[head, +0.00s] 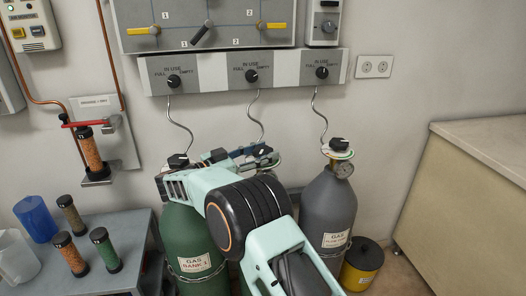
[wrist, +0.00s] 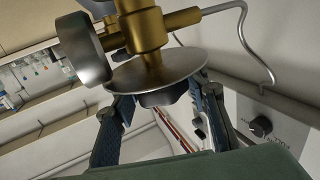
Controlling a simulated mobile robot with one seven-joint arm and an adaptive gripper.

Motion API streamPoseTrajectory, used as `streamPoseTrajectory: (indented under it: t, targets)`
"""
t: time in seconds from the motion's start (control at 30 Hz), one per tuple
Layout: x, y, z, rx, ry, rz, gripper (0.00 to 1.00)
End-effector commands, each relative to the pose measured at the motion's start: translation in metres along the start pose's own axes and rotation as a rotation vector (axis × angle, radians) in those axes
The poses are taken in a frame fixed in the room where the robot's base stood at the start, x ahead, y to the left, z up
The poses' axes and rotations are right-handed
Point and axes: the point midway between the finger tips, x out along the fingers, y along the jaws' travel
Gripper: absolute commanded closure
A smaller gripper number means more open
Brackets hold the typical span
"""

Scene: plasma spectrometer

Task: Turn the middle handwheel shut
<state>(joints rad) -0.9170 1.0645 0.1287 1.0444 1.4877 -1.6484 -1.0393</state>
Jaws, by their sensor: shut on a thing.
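The middle handwheel (wrist: 164,97) is a black knob below a round metal plate on a brass valve (wrist: 147,30) in the wrist view. My gripper (wrist: 160,92) has one blue-grey finger on either side of it and is shut on it. In the head view, my gripper (head: 246,155) is at the top of the middle cylinder, and my arm hides most of that cylinder and the handwheel. The left handwheel (head: 178,160) tops a green cylinder (head: 187,240). The right handwheel (head: 339,144) tops a grey cylinder (head: 327,210).
A wall panel (head: 210,70) with three black selector knobs hangs above, with thin pipes running down to the cylinders. A table (head: 130,225) with a blue cup and several tubes stands left. A yellow bin (head: 361,266) and a beige counter (head: 460,190) are right.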

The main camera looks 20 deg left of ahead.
Motion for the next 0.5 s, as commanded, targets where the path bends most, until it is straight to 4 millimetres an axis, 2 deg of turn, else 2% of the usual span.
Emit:
streamPoseTrajectory:
  t: [0.33,0.37,0.5]
  targets:
    - [0.0016,-0.0002,-0.0035,0.005,0.005,0.002,0.83]
    - [0.0016,-0.0002,-0.0036,0.005,0.005,0.002,0.58]
    - [0.0014,-0.0002,-0.0031,0.004,0.004,0.001,0.42]
